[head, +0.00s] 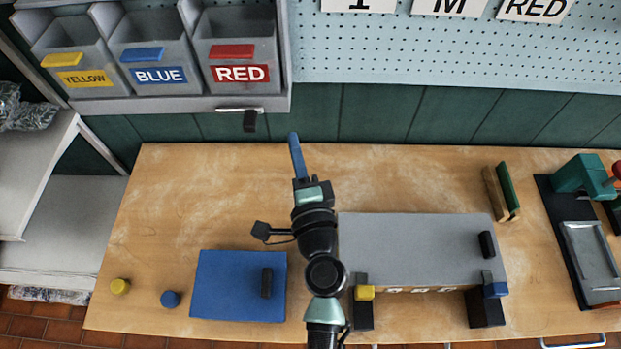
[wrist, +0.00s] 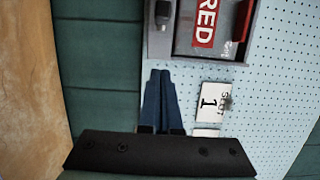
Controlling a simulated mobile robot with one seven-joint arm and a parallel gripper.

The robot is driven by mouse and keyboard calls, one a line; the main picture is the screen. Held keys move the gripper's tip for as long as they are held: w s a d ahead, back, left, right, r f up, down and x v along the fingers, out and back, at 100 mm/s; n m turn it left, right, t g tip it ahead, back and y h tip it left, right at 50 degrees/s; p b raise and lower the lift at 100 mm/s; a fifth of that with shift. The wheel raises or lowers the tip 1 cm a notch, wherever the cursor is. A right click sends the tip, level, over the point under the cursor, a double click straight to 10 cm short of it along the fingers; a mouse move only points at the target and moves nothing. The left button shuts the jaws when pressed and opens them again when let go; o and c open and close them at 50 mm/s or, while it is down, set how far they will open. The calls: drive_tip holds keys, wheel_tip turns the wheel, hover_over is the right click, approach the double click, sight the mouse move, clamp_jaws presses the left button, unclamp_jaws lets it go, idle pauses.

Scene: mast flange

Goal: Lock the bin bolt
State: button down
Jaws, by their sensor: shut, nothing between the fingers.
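The bin bolt (head: 238,109) is a short silver bar on the lower edge of the grey bin rack, below the red bin. Its black knob (head: 250,121) hangs at the right end of the bar. The knob also shows at the top of the wrist view (wrist: 163,14). My gripper (head: 293,138) is shut and empty, with its blue fingers together. In the head picture its tips are to the right of the knob and slightly lower. In the wrist view the fingertips (wrist: 160,73) point toward the knob, with a clear gap between them.
The rack holds yellow (head: 81,72), blue (head: 154,68) and red bins (head: 238,66). A pegboard (head: 430,50) is right of it. The wooden table (head: 200,200) below carries a blue mat (head: 225,285) and a grey box (head: 415,245). The table's back left is clear.

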drive_tip(key=s+b, duration=0.2)
drive_tip(key=s, duration=0.4)
drive_tip(key=shift+d, duration=0.2)
drive_tip(key=shift+s+f, duration=0.1)
drive_tip(key=shift+d, duration=0.15)
